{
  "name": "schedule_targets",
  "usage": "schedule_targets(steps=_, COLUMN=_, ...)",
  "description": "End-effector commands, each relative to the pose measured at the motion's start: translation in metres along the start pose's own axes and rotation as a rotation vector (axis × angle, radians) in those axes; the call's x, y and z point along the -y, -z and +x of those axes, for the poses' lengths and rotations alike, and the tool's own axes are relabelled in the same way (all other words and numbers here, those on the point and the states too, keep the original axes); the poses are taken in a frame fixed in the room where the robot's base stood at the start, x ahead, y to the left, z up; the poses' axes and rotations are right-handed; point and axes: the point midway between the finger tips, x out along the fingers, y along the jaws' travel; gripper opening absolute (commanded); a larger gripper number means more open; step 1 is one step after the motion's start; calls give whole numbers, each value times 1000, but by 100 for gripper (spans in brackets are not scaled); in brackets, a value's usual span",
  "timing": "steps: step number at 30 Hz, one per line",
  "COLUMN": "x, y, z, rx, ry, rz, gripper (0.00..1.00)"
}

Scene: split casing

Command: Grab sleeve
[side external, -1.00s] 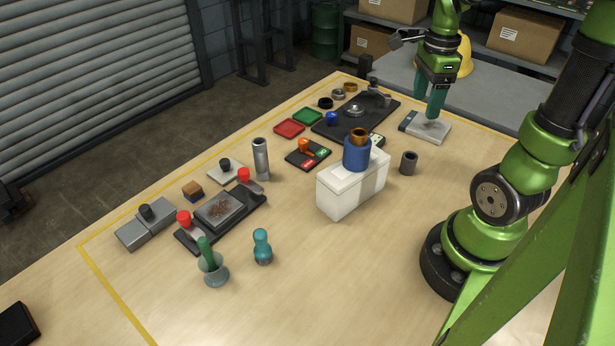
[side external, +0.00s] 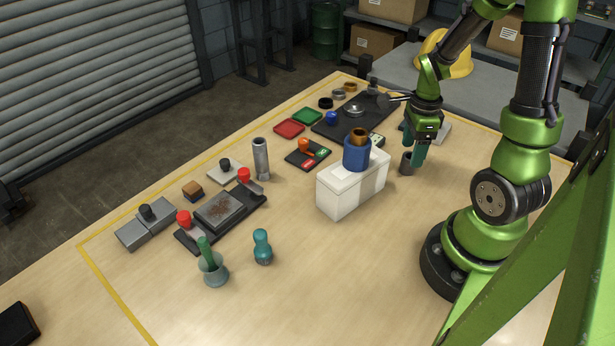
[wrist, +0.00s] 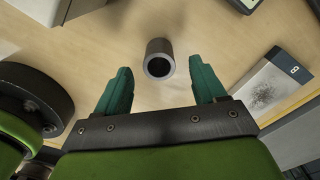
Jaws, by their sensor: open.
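The sleeve (side external: 406,167), a short dark grey hollow cylinder, stands upright on the table to the right of the white box. My gripper (side external: 414,154) is open just above and behind it, its green fingers partly overlapping it in the side view. In the wrist view the sleeve (wrist: 159,58) shows its open round end, centred between the two spread fingertips (wrist: 161,68). I see no finger touching it, and the exact height gap is hard to tell.
A white box (side external: 345,190) carrying a blue cylinder with a bronze ring (side external: 357,150) stands left of the sleeve. A grey plate (side external: 436,131) lies behind my gripper; it shows at right in the wrist view (wrist: 269,87). The table in front of the sleeve is clear.

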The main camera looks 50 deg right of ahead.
Motion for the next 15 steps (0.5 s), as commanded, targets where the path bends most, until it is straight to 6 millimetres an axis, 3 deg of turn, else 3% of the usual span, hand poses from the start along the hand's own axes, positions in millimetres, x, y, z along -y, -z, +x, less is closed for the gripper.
schedule_targets(steps=6, x=-1, y=0, z=31, rx=-1, ry=-5, rz=1, gripper=70)
schedule_targets(steps=15, x=-1, y=-1, z=36, rx=0, ry=-1, rz=0, gripper=70)
